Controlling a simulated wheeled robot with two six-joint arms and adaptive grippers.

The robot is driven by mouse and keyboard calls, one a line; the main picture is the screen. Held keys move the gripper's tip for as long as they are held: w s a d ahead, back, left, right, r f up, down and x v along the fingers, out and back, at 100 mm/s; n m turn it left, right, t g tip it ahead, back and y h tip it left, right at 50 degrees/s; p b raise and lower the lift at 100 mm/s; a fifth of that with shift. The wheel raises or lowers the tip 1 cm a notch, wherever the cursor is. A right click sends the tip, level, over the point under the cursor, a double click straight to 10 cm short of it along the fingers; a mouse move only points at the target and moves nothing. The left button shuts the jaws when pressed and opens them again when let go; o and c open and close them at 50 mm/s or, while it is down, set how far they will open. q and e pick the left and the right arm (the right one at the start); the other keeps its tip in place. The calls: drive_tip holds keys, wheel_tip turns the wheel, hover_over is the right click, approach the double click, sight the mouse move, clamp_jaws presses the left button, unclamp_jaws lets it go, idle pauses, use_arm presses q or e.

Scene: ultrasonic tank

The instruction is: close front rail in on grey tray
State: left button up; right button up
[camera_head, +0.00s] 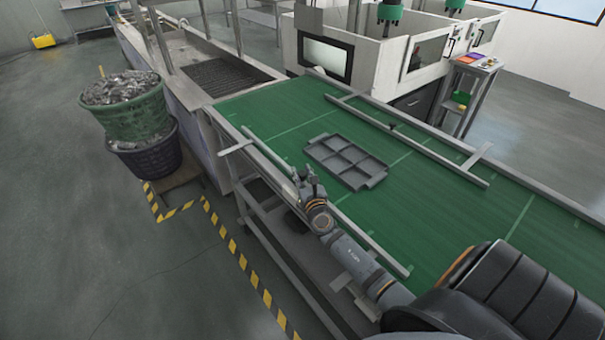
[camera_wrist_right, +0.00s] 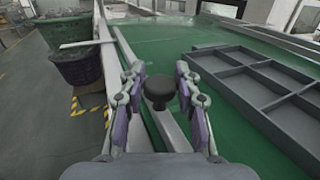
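The grey tray (camera_head: 345,160), divided into several compartments, lies flat on the green belt; it also shows at the right in the right wrist view (camera_wrist_right: 258,82). The front rail (camera_head: 375,247) is a long pale bar along the belt's near edge, with a strip of bare green between it and the tray. A black round knob (camera_wrist_right: 158,90) stands at this rail in the right wrist view. My right gripper (camera_head: 308,182) is at the rail; in the wrist view its fingers are spread either side of the knob, with gaps showing. My left gripper is not in view.
A second rail (camera_head: 430,152) with a small dark knob lies beyond the tray, apart from it. Flat pale arms (camera_head: 236,147) stick out at the rails. Stacked green and purple baskets (camera_head: 125,105) stand on the floor at left. The belt (camera_head: 280,95) is otherwise clear.

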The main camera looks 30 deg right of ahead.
clamp_jaws()
